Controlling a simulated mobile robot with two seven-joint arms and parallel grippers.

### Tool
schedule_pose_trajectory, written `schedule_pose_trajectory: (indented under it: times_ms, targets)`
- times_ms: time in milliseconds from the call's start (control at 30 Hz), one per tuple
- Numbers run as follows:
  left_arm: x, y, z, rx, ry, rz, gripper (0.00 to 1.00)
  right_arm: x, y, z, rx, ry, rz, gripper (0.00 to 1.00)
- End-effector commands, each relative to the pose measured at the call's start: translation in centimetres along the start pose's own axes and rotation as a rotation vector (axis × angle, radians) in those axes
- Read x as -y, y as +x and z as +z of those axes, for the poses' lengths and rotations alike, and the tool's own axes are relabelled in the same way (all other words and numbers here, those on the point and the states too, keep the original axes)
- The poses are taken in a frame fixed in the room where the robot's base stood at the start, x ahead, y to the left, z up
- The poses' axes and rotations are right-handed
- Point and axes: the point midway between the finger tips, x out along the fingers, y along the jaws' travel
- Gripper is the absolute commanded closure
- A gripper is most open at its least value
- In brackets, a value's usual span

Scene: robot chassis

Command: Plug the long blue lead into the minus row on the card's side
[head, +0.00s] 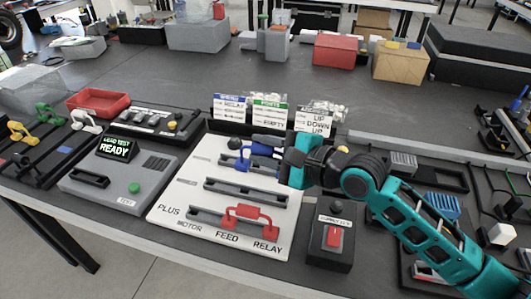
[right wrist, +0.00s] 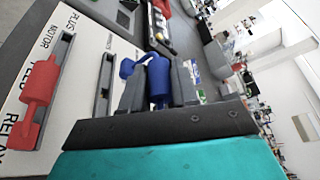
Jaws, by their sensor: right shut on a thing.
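The white board (head: 172,205) has a front PLUS row (head: 210,219) and other dark slotted rows behind it, up to the side where the cards stand. My right gripper (head: 264,147) is shut on a blue lead (head: 247,160) over the far part of the board. In the right wrist view the blue lead (right wrist: 158,82) stands between the two grey fingers, with a lighter blue part reaching left. The far row is partly hidden by the lead and gripper. I cannot tell whether the lead touches a slot. My left gripper is not in view.
A red lead (head: 246,216) bridges the front row at FEED. Label cards (head: 270,113) stand behind the board. A grey tester (head: 120,180) reading READY is at left. A black box with a red switch (head: 332,238) is at right. Colored leads (head: 45,117) lie far left.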

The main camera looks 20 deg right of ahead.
Motion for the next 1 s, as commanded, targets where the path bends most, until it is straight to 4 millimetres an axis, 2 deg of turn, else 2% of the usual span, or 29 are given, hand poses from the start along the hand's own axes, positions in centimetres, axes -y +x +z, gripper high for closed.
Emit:
schedule_pose_trajectory:
  times_ms: [367,600,700,1000]
  targets:
    - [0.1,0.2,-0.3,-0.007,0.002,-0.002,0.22,0.1,0.3,0.1,0.003,-0.003,0.004,1.00]
    - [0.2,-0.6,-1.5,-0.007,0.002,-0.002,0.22,0.4,0.2,0.2,0.003,0.000,0.001,1.00]
    - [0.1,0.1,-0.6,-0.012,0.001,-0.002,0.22,-1.1,0.6,-0.8,0.003,-0.001,0.002,1.00]
    - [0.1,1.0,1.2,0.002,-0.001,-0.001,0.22,-3.5,1.2,-2.3,0.003,-0.002,0.002,1.00]
